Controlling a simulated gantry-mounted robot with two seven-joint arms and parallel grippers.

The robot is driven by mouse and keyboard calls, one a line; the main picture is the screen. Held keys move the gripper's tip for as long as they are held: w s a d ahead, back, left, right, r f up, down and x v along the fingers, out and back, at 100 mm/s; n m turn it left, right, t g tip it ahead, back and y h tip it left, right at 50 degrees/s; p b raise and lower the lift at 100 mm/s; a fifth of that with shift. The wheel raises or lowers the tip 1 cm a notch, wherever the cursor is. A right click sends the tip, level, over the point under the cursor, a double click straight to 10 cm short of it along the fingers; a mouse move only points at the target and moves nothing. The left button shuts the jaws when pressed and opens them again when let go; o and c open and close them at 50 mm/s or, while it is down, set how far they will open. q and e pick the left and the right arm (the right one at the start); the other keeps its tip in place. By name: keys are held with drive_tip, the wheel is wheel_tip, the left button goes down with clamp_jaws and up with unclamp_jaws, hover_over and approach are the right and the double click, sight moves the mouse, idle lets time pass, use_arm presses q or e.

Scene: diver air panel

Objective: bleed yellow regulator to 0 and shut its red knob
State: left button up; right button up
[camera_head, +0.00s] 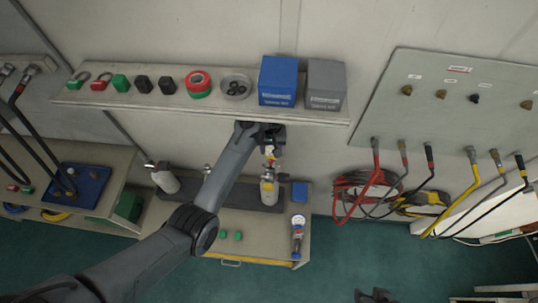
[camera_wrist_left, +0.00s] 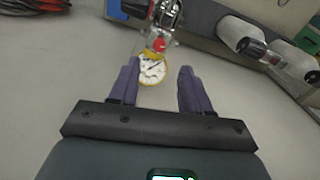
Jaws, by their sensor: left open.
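The yellow-rimmed gauge (camera_wrist_left: 152,69) of the yellow regulator faces me in the left wrist view, just beyond my fingertips. Its needle is too small to read. A red knob (camera_wrist_left: 159,43) sits right behind the gauge, next to metal fittings. In the head view the yellow regulator (camera_head: 270,155) stands on top of a pale cylinder (camera_head: 267,192), partly hidden by my arm. My left gripper (camera_wrist_left: 158,88) is open and empty, its two fingers apart in front of the gauge. A dark part at the bottom edge of the head view looks like my right gripper (camera_head: 375,296); its fingers are unclear.
A shelf (camera_head: 220,107) with a blue box (camera_head: 278,80) and a grey box (camera_head: 326,84) overhangs close to my left gripper. Another cylinder (camera_head: 166,178) stands left on the bench. A blue-gauged regulator (camera_head: 298,226) lies at right. Hoses hang from a panel (camera_head: 430,125).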

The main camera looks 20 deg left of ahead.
sight(271, 161)
use_arm(q)
drive_tip(key=shift+f, duration=3.6)
clamp_jaws()
